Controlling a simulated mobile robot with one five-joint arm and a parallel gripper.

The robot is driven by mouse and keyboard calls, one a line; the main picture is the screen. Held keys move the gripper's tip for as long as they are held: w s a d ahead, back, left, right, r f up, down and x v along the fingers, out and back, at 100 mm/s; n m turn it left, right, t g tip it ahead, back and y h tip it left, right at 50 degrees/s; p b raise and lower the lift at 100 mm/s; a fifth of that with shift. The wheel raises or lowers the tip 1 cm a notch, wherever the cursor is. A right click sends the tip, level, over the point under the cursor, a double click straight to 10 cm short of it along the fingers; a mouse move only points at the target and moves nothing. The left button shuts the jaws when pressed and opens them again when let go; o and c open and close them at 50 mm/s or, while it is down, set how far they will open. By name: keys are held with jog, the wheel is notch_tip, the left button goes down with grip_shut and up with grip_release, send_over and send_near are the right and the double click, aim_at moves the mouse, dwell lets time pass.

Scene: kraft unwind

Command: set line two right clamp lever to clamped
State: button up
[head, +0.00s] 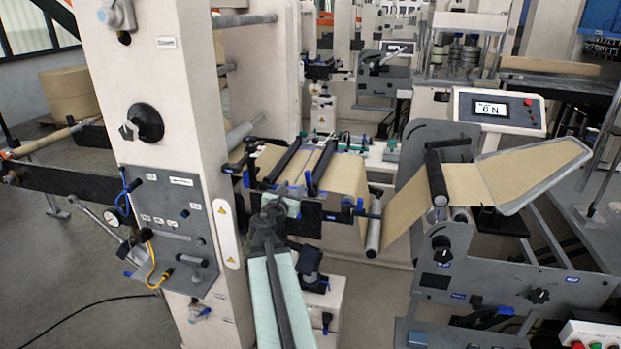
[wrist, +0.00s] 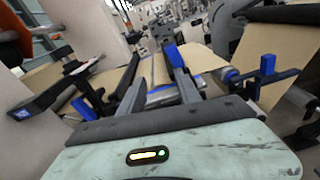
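My gripper (head: 268,212) reaches over the splice table of the near machine. In the wrist view its two dark fingers (wrist: 152,72) stand apart with nothing between them. A dark lever with an upright blue handle (wrist: 266,68) is right of the fingers, apart from them. In the head view a dark lever with blue parts (head: 366,209) sits at the table's right edge. Another black lever (wrist: 58,84) is on the left, also seen in the head view (head: 243,165). I cannot read which lever is line two right, nor whether it is clamped.
Brown kraft web (head: 345,178) runs over the table under dark cross bars (head: 285,160). A pale column (head: 160,70) with a control panel (head: 170,222) stands at the left. A grey side plate (head: 440,135) and a display (head: 500,112) stand at the right.

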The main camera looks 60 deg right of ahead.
aim_at(309, 172)
jog(key=s+d+n, duration=0.1)
jog(key=n, duration=0.1)
jog(key=s+d+r+n, duration=0.1)
jog(key=d, duration=0.1)
jog(key=shift+s+r+n+h, duration=0.2)
jog(key=shift+n+h, duration=0.1)
jog(key=shift+n, duration=0.1)
jog(key=x, duration=0.7)
jog(key=shift+w+d, duration=0.3)
jog(key=shift+d, duration=0.05)
jog(key=shift+a, duration=0.1)
grip_shut()
jog(key=shift+t, duration=0.4)
